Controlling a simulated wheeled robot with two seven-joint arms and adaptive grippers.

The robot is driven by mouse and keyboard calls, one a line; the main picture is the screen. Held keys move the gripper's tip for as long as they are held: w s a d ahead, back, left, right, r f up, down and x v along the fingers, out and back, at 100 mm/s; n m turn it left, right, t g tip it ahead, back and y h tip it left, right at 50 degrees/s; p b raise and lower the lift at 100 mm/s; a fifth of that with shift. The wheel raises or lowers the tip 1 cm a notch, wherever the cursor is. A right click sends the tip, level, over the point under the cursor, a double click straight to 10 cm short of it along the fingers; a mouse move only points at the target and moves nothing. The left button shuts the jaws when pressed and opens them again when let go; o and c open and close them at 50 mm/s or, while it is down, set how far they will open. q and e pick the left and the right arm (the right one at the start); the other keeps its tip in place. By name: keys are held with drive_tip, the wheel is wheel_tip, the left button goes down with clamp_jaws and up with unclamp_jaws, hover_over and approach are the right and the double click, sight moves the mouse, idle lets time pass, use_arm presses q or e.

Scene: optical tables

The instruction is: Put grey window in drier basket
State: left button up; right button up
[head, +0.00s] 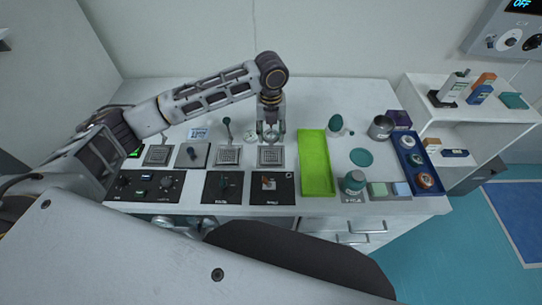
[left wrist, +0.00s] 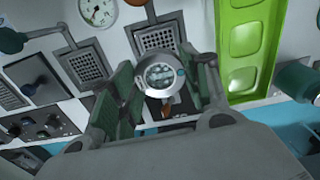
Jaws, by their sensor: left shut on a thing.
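My left gripper (head: 270,133) is above the bench, just behind the rightmost square mesh basket (head: 271,156). In the left wrist view its two green-padded fingers are shut on the grey window (left wrist: 160,75), a round silver ring with a clear, patterned middle. The window is held up, clear of the mesh basket (left wrist: 157,38) seen beyond it. Two more mesh baskets stand to the left, one in the middle (head: 228,155) and one at the far left (head: 158,155). I cannot tell which one is the drier basket. My right gripper is not in view.
A lime green tray (head: 317,165) lies right of the rightmost basket. A dial gauge (head: 250,136) and a dark lever (head: 227,128) stand behind the baskets. Black control panels (head: 222,187) line the front edge. A blue tray (head: 418,163) is at the right.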

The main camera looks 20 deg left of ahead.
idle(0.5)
use_arm(q)
hover_over(271, 156)
drive_tip(key=shift+f, duration=2.5)
drive_tip(key=shift+f+p, duration=0.35)
drive_tip(key=shift+f, duration=2.15)
drive_tip(key=shift+f, duration=0.1)
drive_tip(key=o, duration=1)
